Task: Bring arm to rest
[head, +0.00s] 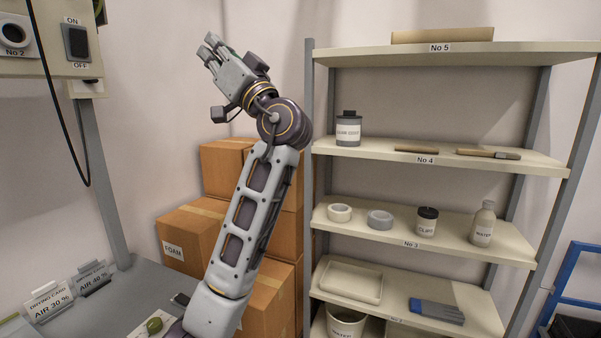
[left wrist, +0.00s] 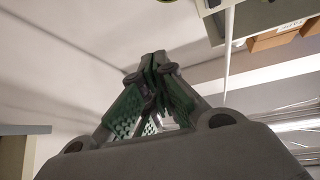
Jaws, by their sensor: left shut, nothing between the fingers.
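My left arm rises from the bottom of the head view, and its left gripper (head: 212,48) points up and to the left in the air, in front of the pale wall. The left wrist view shows the gripper's green-padded fingers (left wrist: 153,62) closed together at the tips with nothing between them. The gripper touches nothing. My right gripper is in neither view.
A shelf rack (head: 400,147) with tape rolls, bottles and cans stands at the right. Cardboard boxes (head: 190,232) are stacked behind my arm. A control panel (head: 40,66) hangs at upper left above a grey table (head: 125,292) with cards.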

